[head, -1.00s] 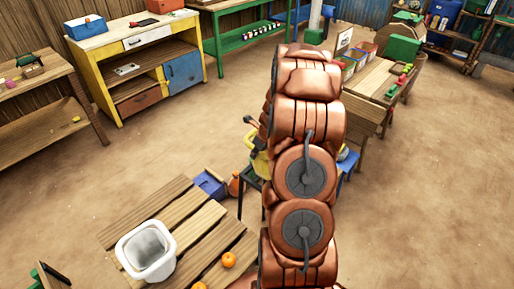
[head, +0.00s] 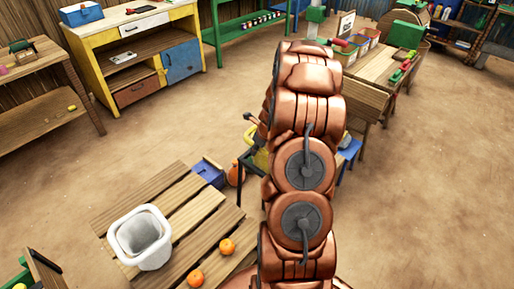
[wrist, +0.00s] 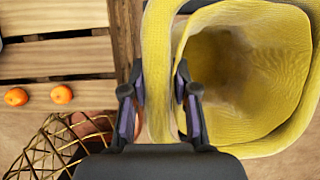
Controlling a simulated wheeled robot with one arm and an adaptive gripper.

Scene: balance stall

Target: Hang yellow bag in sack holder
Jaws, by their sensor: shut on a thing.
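The yellow bag (wrist: 270,125) fills the right of the wrist view, its wide round mouth facing the camera and its inside in shadow.
A slatted table (head: 165,190) bears a white bucket (head: 140,237) and oranges (head: 227,247). A golden wire basket (wrist: 62,140) lies close to my gripper's lower left. A yellow workbench (head: 140,40) stands at the back left. Bare floor lies between.

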